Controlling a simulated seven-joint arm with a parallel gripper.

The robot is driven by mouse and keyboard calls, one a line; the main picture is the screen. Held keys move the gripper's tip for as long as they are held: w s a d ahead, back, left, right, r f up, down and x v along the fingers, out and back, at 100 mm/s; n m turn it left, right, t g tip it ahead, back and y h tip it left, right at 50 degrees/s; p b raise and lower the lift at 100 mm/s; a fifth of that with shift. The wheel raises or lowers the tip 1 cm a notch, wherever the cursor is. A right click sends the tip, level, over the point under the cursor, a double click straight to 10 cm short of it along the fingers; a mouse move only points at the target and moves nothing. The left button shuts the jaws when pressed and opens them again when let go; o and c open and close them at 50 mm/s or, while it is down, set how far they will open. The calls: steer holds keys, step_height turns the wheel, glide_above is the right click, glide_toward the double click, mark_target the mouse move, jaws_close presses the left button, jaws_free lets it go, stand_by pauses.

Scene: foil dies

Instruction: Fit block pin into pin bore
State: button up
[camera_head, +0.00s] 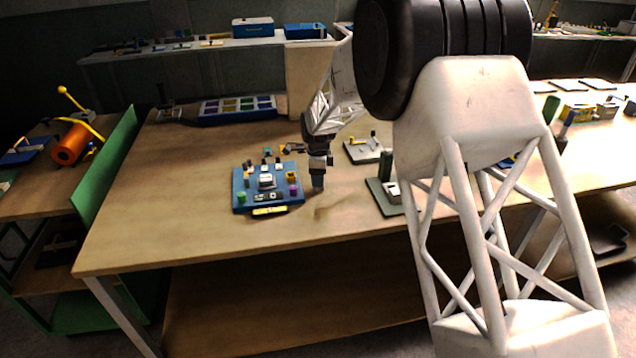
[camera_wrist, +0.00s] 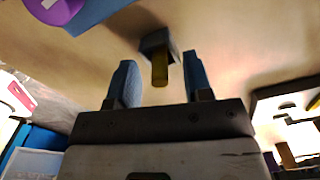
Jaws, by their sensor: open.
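A small grey-blue block with a brass-yellow pin (camera_wrist: 159,68) shows in the wrist view, just beyond and between my fingertips, with the pin toward the camera. My gripper (camera_wrist: 157,72) has two blue fingers, spread apart with a gap on each side of the pin. In the head view my gripper (camera_head: 318,181) is low over the table, just right of the blue fixture board (camera_head: 240,205); I cannot make out the block there. The board carries several small coloured parts. Its edge shows at the wrist view's top left (camera_wrist: 103,10). I cannot tell which opening is the pin bore.
A purple part (camera_head: 293,191) stands on the board's right side, near my gripper. A dark green plate with a pale block (camera_head: 385,196) and another dark plate (camera_head: 363,151) lie to the right. A long blue tray (camera_head: 236,110) is at the back. The table's front left is clear.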

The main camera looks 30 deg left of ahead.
stand_by(0.3)
jaws_close()
steer(key=shift+r, duration=0.15)
steer(key=shift+r, duration=0.55)
steer(key=shift+s+d+r, duration=0.1)
steer(key=shift+s+r, duration=0.05)
steer(key=shift+r, duration=0.45)
steer(key=shift+s+d+r, duration=0.1)
steer(key=shift+r, duration=0.45)
steer(key=s+d+r, duration=0.1)
steer(key=s+d, duration=0.9)
steer(key=s, duration=0.1)
steer(key=shift+d+r, duration=0.15)
steer(key=shift+d, duration=0.2)
